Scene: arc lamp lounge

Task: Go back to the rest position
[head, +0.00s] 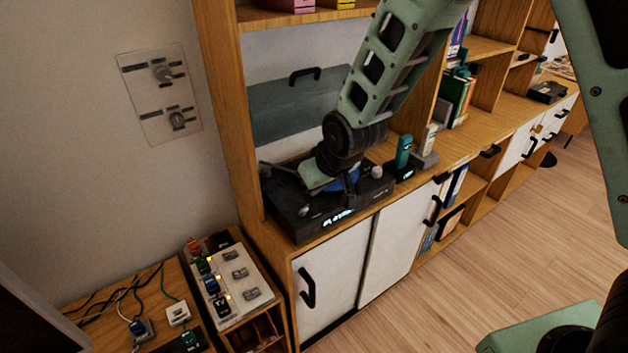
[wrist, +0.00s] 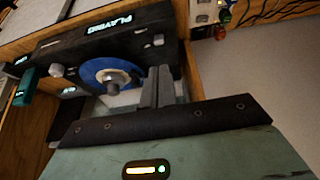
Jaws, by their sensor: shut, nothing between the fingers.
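My gripper (head: 350,198) is over the black player (head: 299,219) on the wooden cabinet, at the end of my green arm. In the wrist view the fingers (wrist: 157,88) are together with nothing between them. They are close to the blue disc (wrist: 92,72) on the player, beside its silver centre knob; I cannot tell whether they touch it. A lit word, seemingly "PLAYING", shows on the player's front. In the head view my gripper hides most of the disc.
Shelf uprights and boards stand around my arm. A green device (head: 403,152) and a pale one (head: 429,139) stand right of the player. A switch box (head: 238,277) and cables lie on the lower left table. Open wooden floor (head: 440,300) lies at the right.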

